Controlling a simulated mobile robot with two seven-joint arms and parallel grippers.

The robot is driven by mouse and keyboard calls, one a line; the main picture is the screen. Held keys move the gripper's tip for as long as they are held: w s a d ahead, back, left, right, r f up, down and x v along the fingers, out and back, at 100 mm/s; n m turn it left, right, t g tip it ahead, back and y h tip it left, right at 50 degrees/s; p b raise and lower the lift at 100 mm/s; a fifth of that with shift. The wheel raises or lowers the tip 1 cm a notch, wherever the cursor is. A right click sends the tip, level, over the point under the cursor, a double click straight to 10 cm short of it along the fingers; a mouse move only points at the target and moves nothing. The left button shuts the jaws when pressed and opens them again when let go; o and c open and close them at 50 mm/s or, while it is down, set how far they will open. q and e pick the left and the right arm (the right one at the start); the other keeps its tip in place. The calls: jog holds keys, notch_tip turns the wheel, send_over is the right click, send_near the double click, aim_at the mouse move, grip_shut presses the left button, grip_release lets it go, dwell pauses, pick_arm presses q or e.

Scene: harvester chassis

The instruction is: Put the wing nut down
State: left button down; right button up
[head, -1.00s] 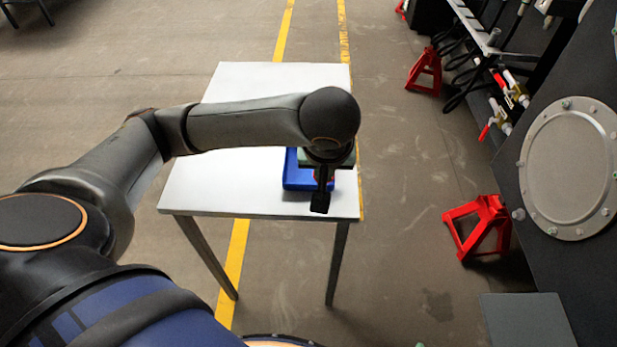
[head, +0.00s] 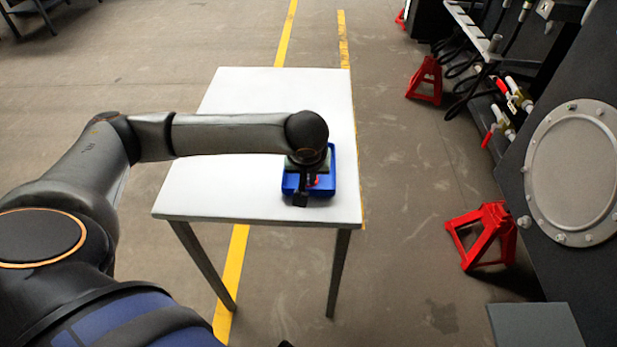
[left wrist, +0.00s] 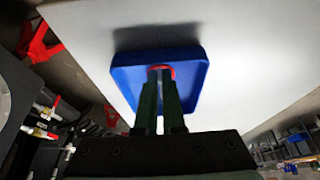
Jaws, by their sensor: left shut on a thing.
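A blue tray (head: 330,184) lies on the white table near its front right part. My left gripper (head: 311,183) is over the tray, pointing down. In the left wrist view its two fingers (left wrist: 160,90) are shut on a small red thing, the wing nut (left wrist: 161,71), which shows at the fingertips in front of the blue tray (left wrist: 128,80). A bit of red also shows under the gripper in the head view. I cannot tell whether the nut touches the tray floor. My right gripper is not in view.
The white table (head: 240,190) is otherwise bare. Red jack stands (head: 482,236) stand on the floor to the right, by the dark chassis with a round bolted cover (head: 577,172). A grey plate (head: 535,325) is at the lower right.

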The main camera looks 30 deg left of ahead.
pick_arm(q)
jog(key=shift+f, duration=0.1)
jog(key=c, duration=1.1)
grip_release()
jog(key=shift+o, duration=0.4)
